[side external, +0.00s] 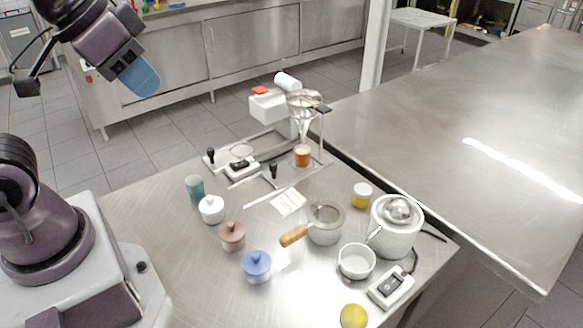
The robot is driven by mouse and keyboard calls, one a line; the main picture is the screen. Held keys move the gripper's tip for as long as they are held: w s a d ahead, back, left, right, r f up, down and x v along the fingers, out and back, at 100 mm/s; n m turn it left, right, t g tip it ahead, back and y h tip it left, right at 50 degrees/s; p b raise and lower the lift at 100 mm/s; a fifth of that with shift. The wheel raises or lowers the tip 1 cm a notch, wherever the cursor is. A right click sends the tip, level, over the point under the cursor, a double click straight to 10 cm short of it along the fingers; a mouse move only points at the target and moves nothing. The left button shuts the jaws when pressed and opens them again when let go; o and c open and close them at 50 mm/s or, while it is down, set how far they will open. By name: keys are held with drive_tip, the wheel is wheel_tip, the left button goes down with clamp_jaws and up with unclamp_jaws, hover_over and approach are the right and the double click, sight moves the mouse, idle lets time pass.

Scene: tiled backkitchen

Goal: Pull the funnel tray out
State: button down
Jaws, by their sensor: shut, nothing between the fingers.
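A metal funnel (304,122) hangs in a raised holder at the back of the near table, with its spout pointing down. A small black handle (323,108) sticks out at the right of the holder. I cannot tell clearly where the tray under the funnel's rim ends. A cup with orange contents (302,156) stands below the spout. My gripper (140,78) is at the upper left, with blue fingers shut and empty. It is high up and well apart from the funnel.
A white dispenser (268,105) stands just left of the funnel. Black-knobbed tools and a small scale (241,168) lie by its base. Lidded jars, a sieve pot (325,224), a white cooker (397,228) and a bowl (356,261) crowd the front. A long steel counter (450,120) is on the right.

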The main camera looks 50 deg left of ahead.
idle(0.4)
drive_tip(key=c, duration=1.6)
unclamp_jaws()
drive_tip(key=o, duration=0.3)
drive_tip(key=shift+w+a+f, duration=0.1)
drive_tip(key=shift+a+f, duration=0.05)
drive_tip(key=shift+f, duration=0.1)
drive_tip(key=o, duration=0.3)
drive_tip(key=shift+w+a+f+g, duration=0.2)
drive_tip(key=shift+w+f+g, duration=0.25)
drive_tip(key=shift+f, duration=0.1)
drive_tip(key=shift+w+a+f+g, duration=0.15)
drive_tip(key=shift+w+f+g, duration=0.3)
drive_tip(key=shift+f, duration=0.1)
drive_tip(key=m+g, duration=0.4)
drive_tip(key=m, duration=0.1)
approach(273, 163)
wheel_tip(273, 163, down, 10)
drive_tip(key=shift+s+r, duration=0.1)
